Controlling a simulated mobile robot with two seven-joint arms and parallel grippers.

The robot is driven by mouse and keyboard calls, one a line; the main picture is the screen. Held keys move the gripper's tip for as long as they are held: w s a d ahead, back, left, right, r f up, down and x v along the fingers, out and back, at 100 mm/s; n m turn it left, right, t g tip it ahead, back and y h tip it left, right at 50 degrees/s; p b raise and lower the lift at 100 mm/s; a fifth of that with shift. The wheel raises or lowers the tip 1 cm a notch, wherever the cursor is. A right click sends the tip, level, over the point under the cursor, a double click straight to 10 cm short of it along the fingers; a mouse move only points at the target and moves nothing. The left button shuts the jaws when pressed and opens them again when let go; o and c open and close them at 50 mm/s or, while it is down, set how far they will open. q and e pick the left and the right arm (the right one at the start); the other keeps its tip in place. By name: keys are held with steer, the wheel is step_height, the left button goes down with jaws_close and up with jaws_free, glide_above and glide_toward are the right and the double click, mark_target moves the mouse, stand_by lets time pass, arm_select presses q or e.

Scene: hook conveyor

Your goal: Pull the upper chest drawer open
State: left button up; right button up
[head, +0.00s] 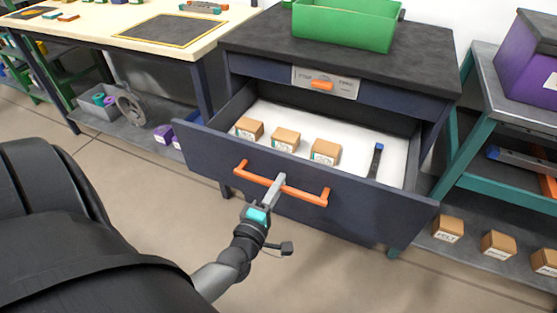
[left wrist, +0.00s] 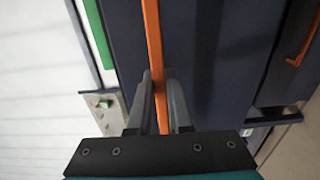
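The upper chest drawer (head: 218,147) is dark blue and stands pulled well out of the chest (head: 425,72) in the head view. Its orange bar handle (head: 305,195) runs across the front. My left gripper (head: 275,188) is at the middle of the handle, with the fingers around the bar. In the left wrist view the orange handle (left wrist: 154,50) passes between the two fingers of the left gripper (left wrist: 159,85), which are closed in on it. Inside the drawer lie several things, including small cardboard boxes (head: 286,139). My right gripper is not in view.
A green bin (head: 345,25) stands on the chest top. A teal-framed shelf (head: 470,145) with boxes stands close at the right. A workbench (head: 110,25) is at the left. The floor (head: 330,270) before the drawer is clear.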

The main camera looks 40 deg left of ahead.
arm_select(q)
steer(key=o, duration=0.5)
steer(key=shift+c, duration=0.2)
steer(key=p+v, duration=0.2)
steer(key=v, duration=1.3)
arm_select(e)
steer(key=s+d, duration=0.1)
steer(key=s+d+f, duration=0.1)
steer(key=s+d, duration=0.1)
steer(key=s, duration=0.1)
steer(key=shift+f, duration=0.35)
arm_select(q)
steer(key=shift+s+d, duration=0.1)
steer(key=shift+d, duration=0.05)
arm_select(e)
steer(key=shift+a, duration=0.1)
